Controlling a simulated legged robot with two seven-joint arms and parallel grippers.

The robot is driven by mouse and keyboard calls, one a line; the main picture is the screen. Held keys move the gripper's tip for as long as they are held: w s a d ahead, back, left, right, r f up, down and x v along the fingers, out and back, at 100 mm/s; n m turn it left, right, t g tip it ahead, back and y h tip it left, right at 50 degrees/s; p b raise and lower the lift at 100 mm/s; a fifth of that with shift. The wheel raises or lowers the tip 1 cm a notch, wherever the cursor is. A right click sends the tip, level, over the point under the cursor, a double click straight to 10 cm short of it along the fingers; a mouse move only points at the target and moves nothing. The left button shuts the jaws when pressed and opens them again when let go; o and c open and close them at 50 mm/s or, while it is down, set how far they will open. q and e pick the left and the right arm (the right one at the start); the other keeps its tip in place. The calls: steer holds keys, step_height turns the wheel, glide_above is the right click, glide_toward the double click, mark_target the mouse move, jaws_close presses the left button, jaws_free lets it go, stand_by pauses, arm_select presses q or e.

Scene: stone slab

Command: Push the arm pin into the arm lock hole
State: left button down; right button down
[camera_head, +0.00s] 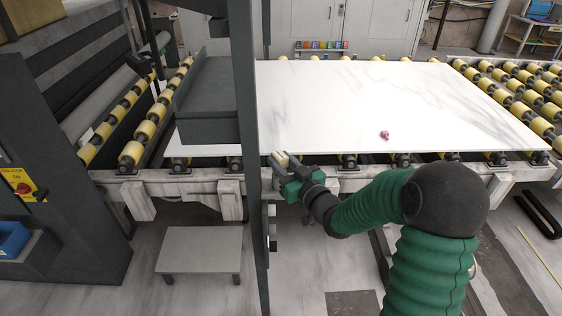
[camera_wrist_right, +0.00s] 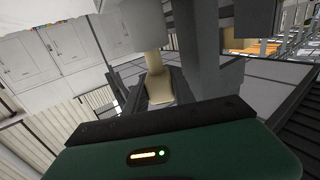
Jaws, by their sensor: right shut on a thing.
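My right gripper (camera_head: 283,163) is at the front edge of the roller table, just right of a dark upright post (camera_head: 246,130). It is shut on a small pale piece, which looks like the arm pin (camera_head: 280,158). In the right wrist view a beige pin-like piece (camera_wrist_right: 154,62) stands ahead of the green gripper body, against a light grey block (camera_wrist_right: 130,25). The fingertips are hard to make out there. I cannot make out the arm lock hole, nor whether the pin touches it. My left gripper is not in view.
A white marble slab (camera_head: 350,95) lies on yellow rollers (camera_head: 520,108), with a small pink thing (camera_head: 384,134) on it. A dark grey machine housing (camera_head: 207,100) adjoins the post on the left. A grey step (camera_head: 200,250) stands on the floor below.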

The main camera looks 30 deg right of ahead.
steer(key=shift+f+b, duration=1.4)
steer(key=shift+f, duration=0.25)
steer(key=c, duration=1)
jaws_free()
steer(key=shift+o, duration=0.2)
steer(key=shift+d, duration=0.1)
